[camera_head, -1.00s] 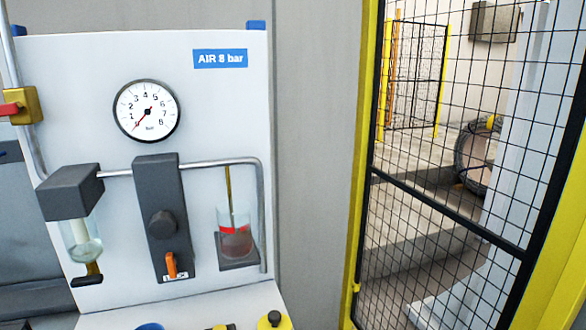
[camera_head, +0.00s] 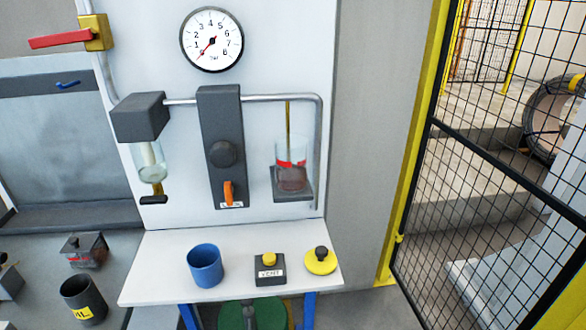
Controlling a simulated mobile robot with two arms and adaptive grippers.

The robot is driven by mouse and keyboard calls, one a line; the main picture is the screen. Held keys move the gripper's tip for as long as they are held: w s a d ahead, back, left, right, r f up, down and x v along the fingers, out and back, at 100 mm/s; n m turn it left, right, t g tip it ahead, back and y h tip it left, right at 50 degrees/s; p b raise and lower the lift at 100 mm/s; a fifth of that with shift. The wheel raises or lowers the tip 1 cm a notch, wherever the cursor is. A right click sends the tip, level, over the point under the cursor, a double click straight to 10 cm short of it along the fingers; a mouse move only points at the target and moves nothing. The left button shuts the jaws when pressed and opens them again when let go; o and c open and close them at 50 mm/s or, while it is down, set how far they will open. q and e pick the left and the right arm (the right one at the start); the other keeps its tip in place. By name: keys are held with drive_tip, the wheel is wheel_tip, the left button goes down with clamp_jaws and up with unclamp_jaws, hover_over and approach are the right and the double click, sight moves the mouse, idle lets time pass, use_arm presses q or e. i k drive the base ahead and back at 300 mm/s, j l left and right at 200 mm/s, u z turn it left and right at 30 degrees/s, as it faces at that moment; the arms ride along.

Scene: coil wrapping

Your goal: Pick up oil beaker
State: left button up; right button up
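A dark grey beaker (camera_head: 84,301) with a yellow label, partly legible as ending in "IL", stands upright at the lower left on a dark grey surface. It looks like the oil beaker. A blue cup (camera_head: 206,266) stands on the white shelf (camera_head: 160,272) to its right. A clear glass (camera_head: 291,173) with reddish liquid and a red mark sits on a small dark holder on the panel. Neither of my grippers is in view.
A grey box (camera_head: 85,250) with a knob stands behind the dark beaker. The shelf also holds a VENT button box (camera_head: 270,269) and a yellow disc with a black knob (camera_head: 320,260). A red-handled valve (camera_head: 96,33) is upper left. A yellow-framed mesh fence (camera_head: 500,160) stands right.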

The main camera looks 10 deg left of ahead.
sight(90, 306)
drive_tip(key=j+u, duration=0.1)
drive_tip(key=u, duration=1.7)
